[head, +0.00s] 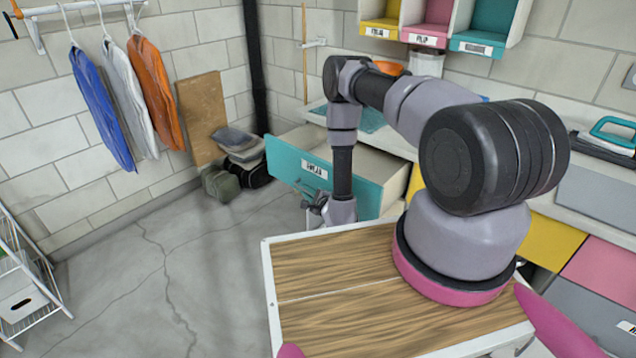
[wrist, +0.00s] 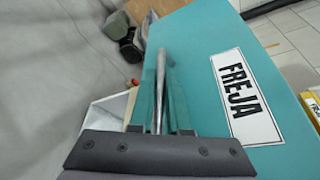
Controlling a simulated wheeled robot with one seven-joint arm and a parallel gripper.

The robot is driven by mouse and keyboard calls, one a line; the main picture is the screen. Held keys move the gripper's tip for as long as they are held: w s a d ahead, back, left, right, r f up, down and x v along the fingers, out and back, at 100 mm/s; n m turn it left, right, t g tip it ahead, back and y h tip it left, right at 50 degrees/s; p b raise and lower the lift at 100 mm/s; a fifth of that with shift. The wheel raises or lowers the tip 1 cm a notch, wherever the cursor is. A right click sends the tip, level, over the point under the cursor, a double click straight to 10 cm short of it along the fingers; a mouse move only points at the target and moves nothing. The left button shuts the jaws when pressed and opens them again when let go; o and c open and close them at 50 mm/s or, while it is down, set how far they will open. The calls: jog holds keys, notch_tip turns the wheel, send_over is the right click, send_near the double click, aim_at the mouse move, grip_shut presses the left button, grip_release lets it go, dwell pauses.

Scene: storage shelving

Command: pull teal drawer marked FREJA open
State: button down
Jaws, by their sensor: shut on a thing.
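The teal drawer (head: 292,163) stands pulled well out from the counter, its pale interior showing from above. Its front carries a white label that reads FREJA in the wrist view (wrist: 245,95). The teal front fills the right of the wrist view (wrist: 205,45). My gripper (head: 313,207) is at the lower part of the drawer front, in the head view partly hidden by my own wrist. In the wrist view my gripper (wrist: 161,95) is shut on the silver bar handle (wrist: 160,75), with one finger on each side of it.
Bags and shoes (head: 236,160) lie on the floor by the wall beyond the drawer. A wire rack (head: 30,285) stands at far left. Yellow (head: 553,240) and pink (head: 603,272) drawers are to the right. The floor left of the drawer is clear.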

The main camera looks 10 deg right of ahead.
jog(key=shift+s+a, duration=0.8)
jog(key=shift+a, duration=0.25)
jog(key=shift+s+a, duration=0.8)
jog(key=shift+a, duration=0.25)
jog(key=c, duration=0.9)
grip_release()
jog(key=shift+v, duration=5.4)
